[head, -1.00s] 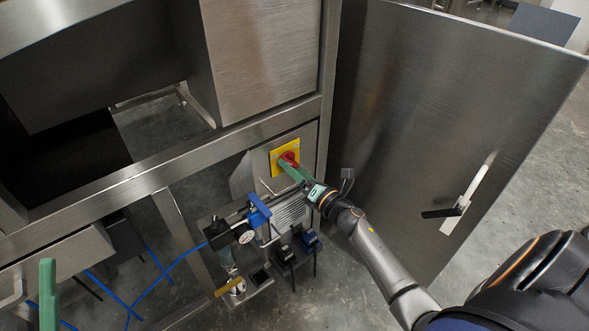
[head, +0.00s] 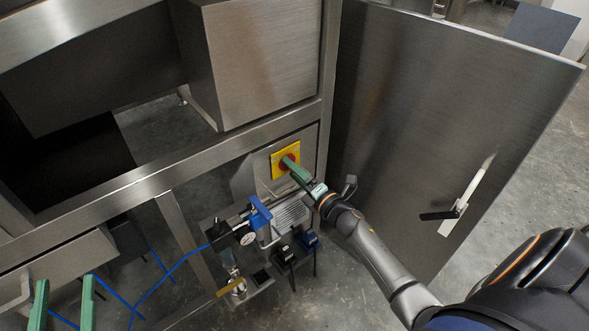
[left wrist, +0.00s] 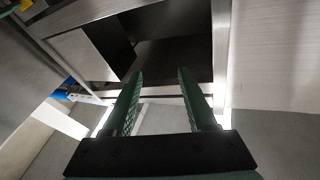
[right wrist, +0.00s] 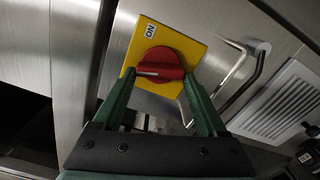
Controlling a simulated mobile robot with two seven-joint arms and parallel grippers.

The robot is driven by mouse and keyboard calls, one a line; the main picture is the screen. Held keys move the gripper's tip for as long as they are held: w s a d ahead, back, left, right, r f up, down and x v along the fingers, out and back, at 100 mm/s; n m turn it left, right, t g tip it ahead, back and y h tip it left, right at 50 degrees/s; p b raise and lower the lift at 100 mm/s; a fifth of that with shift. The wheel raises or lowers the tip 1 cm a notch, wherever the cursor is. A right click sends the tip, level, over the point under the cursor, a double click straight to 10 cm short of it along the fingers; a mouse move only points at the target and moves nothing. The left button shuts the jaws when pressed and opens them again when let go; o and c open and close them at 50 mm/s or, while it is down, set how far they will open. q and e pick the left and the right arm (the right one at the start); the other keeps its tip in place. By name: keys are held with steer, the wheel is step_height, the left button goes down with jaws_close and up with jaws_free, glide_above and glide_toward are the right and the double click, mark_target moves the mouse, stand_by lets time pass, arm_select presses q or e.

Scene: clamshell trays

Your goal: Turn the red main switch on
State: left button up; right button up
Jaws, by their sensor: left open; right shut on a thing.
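The red main switch (right wrist: 163,62) is a round red knob with a grip bar on a yellow plate (right wrist: 190,45). In the right wrist view an "ON" label is above the knob, and the white mark on the bar points left, away from it. In the head view the switch (head: 287,161) is partly hidden by my right gripper (head: 295,167). My right gripper's green fingers are shut on the knob, one on each side. My left gripper (head: 65,282) is open and empty at the lower left; its fingers also show in the left wrist view (left wrist: 159,78).
An open steel door (head: 430,130) with a handle stands right of the switch. Below the switch is a unit with a gauge (head: 247,239) and blue hoses (head: 160,282). A steel frame beam (head: 150,187) runs between my grippers. A bent handle (right wrist: 245,80) is beside the plate.

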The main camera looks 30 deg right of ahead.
arm_select(q)
steer(key=s+f+n+g+y+p, duration=0.1)
steer(key=s+f+g, duration=0.1)
steer(key=f, duration=0.5)
steer(key=s+f+n+g+y+p, duration=0.1)
steer(key=s+f+g+p, duration=0.1)
steer(key=f+g, duration=0.3)
steer(key=s+f+n+g+y+p, duration=0.1)
steer(key=s+f+g, duration=0.2)
steer(key=f, duration=0.8)
steer(key=shift+s+f+n+g+y+p, duration=0.2)
steer(key=shift+s+n+g+y+p, duration=0.1)
steer(key=shift+n+g, duration=0.1)
arm_select(e)
steer(key=m, duration=1.2)
steer(key=shift+d+r+m, duration=0.15)
steer(key=shift+r+m, duration=0.15)
arm_select(q)
steer(key=shift+a, duration=0.1)
arm_select(e)
steer(key=o, duration=1.3)
